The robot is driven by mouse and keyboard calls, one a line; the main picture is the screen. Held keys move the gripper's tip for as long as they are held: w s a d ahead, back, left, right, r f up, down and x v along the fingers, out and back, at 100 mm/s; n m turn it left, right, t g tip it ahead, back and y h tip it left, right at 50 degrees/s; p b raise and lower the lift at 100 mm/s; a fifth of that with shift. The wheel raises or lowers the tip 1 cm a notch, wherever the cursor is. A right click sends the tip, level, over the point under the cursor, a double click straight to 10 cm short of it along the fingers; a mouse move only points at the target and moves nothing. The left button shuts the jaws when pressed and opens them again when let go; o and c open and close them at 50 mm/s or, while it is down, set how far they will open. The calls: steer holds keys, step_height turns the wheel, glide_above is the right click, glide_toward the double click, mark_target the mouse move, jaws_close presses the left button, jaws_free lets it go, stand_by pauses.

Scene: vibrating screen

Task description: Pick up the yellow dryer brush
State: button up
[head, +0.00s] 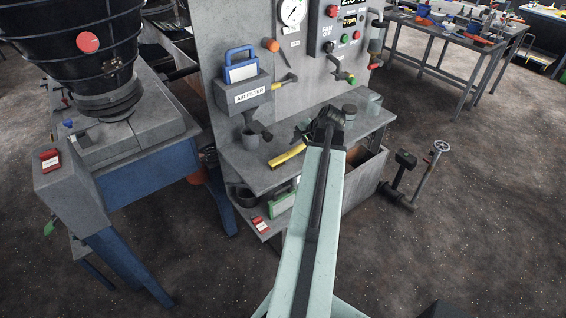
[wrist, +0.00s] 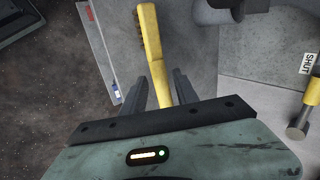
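The yellow dryer brush (head: 287,156) lies on the grey shelf (head: 250,178) of the panel stand, to the left of my gripper (head: 318,130) in the head view. In the wrist view the brush (wrist: 153,50) runs lengthwise away from me, with dark bristles along its far left side. My gripper (wrist: 160,76) is open, one dark finger on each side of the brush's near handle end. Gaps show between handle and fingers. I cannot tell whether the handle is level with the fingertips or below them.
A valve pipe (head: 428,170) stands on the floor to the right.

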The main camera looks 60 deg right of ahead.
mark_target(294, 151)
steer(key=b+x, duration=0.2)
steer(key=x, duration=0.1)
steer(key=b+x, duration=0.1)
steer(key=shift+s+d+f, duration=0.1)
steer(key=shift+d+f, duration=0.25)
steer(key=shift+f, duration=0.15)
steer(key=shift+r, duration=0.25)
jaws_close()
steer(key=shift+a, duration=0.1)
